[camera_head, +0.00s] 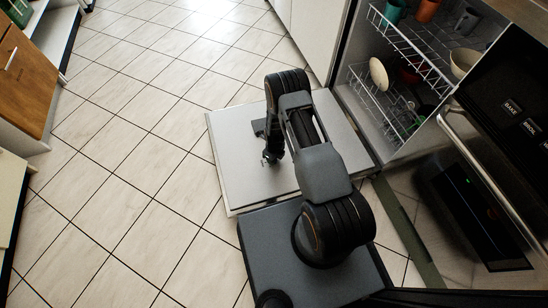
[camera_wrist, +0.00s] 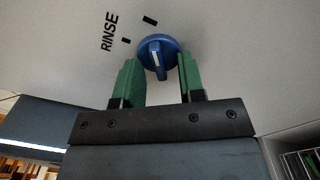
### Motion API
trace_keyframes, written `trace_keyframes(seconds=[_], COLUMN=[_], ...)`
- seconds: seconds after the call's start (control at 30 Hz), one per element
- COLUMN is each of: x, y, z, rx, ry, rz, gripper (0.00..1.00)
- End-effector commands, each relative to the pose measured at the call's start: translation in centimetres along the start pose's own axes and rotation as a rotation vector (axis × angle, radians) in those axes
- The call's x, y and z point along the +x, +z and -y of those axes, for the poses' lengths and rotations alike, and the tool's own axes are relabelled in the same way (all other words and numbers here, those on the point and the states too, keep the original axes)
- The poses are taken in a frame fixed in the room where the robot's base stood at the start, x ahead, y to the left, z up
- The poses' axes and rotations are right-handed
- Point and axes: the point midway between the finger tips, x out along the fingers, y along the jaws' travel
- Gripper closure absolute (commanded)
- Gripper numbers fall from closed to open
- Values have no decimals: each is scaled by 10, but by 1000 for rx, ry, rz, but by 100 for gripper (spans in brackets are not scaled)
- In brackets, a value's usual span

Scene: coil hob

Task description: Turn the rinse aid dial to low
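The rinse aid dial (camera_wrist: 158,48) is a round blue knob with a raised grip and a white line, set in the pale inner face of the open dishwasher door (camera_head: 232,170). The word RINSE and two black marks, one larger than the other, are printed beside it. In the wrist view my gripper (camera_wrist: 159,62) has its two green fingers apart, one on each side of the dial's near part, with gaps visible. I cannot tell their depth relative to the knob. In the head view my gripper (camera_head: 270,157) is low over the door; the dial cannot be made out there.
The dishwasher's racks (camera_head: 400,98) hold cups, a plate and bowls, right of the door. An oven front (camera_head: 490,190) stands further right. Wooden cabinets (camera_head: 25,85) are at the far left. The tiled floor (camera_head: 140,130) left of the door is clear.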

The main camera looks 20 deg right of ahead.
Motion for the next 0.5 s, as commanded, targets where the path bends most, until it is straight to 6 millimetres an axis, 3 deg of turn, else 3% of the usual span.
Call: trace_keyframes(seconds=[0.27, 0.5], x=[-7, -51], y=[1, 0], z=[0, 2], rx=[-1, 1], ry=[-1, -2], rz=[1, 2], gripper=[64, 64])
